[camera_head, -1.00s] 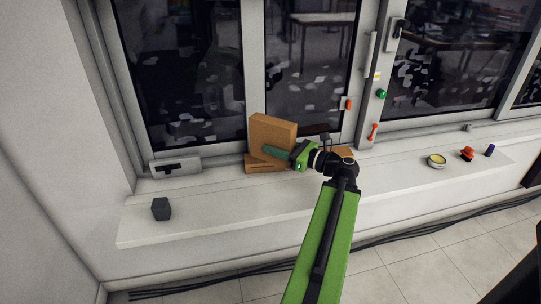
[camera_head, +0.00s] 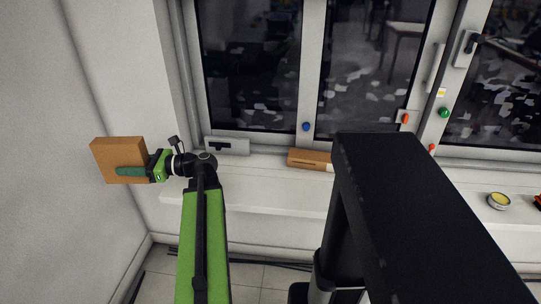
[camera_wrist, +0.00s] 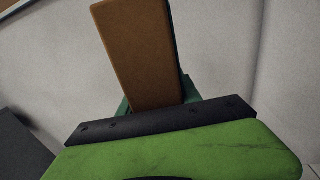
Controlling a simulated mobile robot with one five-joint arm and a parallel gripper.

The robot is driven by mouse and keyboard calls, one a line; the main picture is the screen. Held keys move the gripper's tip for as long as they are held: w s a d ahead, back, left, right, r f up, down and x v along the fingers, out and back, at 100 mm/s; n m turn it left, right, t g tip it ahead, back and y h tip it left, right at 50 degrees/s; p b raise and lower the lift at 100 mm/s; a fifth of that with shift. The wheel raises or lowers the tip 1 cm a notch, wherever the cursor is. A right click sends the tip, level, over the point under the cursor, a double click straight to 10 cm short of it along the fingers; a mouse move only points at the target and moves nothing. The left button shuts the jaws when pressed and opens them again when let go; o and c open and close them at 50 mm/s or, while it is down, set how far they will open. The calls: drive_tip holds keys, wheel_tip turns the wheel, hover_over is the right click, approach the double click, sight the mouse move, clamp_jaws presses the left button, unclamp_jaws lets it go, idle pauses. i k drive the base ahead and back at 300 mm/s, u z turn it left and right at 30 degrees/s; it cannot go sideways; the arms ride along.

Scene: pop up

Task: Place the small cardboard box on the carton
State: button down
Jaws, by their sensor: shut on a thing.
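My gripper (camera_head: 130,172), with dark green fingers, is shut on a brown box, the small cardboard box (camera_head: 120,150). It holds the box upright in the air, left of the window sill's end and in front of the wall. In the wrist view the small cardboard box (camera_wrist: 135,50) stands up between the fingers, slightly tilted. A low brown box (camera_head: 310,159) with a dark slot lies on the sill by the window frame; it looks like the carton. Its right end is partly hidden.
The white sill (camera_head: 265,196) has bare room in front of the low box. A grey device (camera_head: 227,146) stands at its back left. A yellow-topped round tin (camera_head: 498,201) is at the right. Blue (camera_head: 306,127) and green (camera_head: 443,113) knobs are on the window frame.

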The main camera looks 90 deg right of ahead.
sight(327, 158)
drive_tip(key=u, duration=0.35)
drive_tip(key=k, duration=2.25)
drive_tip(key=z, duration=1.95)
drive_tip(key=i, duration=0.2)
drive_tip(key=u, duration=0.9)
